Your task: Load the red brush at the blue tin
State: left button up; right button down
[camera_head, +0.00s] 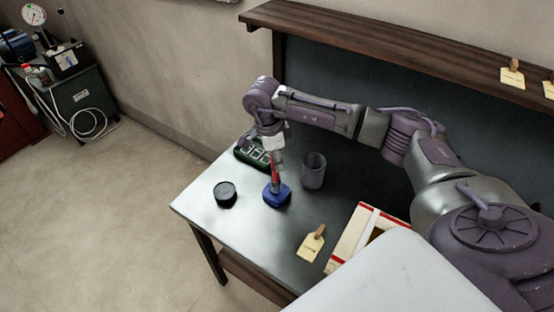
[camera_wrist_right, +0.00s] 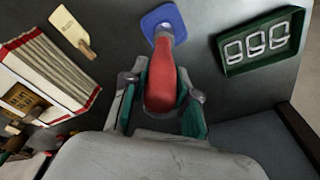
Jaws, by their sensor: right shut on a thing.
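The red brush (camera_head: 274,173) stands upright in the head view, its lower end at the blue tin (camera_head: 277,195) on the table. My right gripper (camera_head: 274,160) is shut on the brush's red handle, which also shows between the fingers in the right wrist view (camera_wrist_right: 161,85). In that view the brush's far end meets the blue tin (camera_wrist_right: 163,17). Whether the bristles touch the inside of the tin is hidden. My left gripper is in neither view.
A black round tin (camera_head: 225,194) stands left of the blue tin, and a grey cup (camera_head: 313,171) right of it. A green tray with metal rings (camera_wrist_right: 260,42) lies behind. A tag (camera_head: 311,244) and a red-white box (camera_head: 352,235) are at the front right. A shelf (camera_head: 400,45) runs above.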

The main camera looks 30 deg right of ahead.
jog(key=shift+r+p, duration=1.55)
jog(key=shift+r, duration=1.55)
